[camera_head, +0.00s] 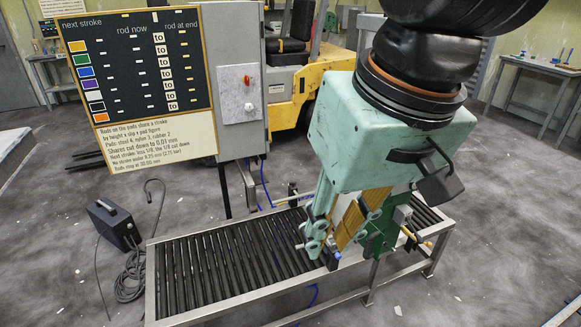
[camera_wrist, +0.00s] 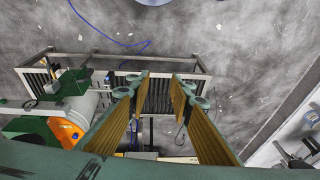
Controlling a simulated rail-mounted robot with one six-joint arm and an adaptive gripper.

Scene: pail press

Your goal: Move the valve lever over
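My gripper (camera_head: 335,228) hangs over the roller conveyor, its two teal fingers with yellow-brown pads pointing down. In the wrist view the fingers of my gripper (camera_wrist: 157,92) stand apart with a clear gap and nothing between them. I cannot make out a valve lever for certain. A small yellow rod-like part (camera_head: 408,234) shows just right of my gripper, by a green part (camera_head: 379,243) partly hidden behind the fingers. In the wrist view a green block (camera_wrist: 70,84) and an orange part (camera_wrist: 66,131) lie left of the fingers.
The roller conveyor (camera_head: 166,308) has a metal frame. Behind it stand a chart board (camera_head: 135,85) and a grey cabinet with a red knob (camera_head: 247,79) on a pale plate. A yellow forklift (camera_head: 285,115) is at the back. A black box (camera_head: 113,224) with cables lies on the left floor.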

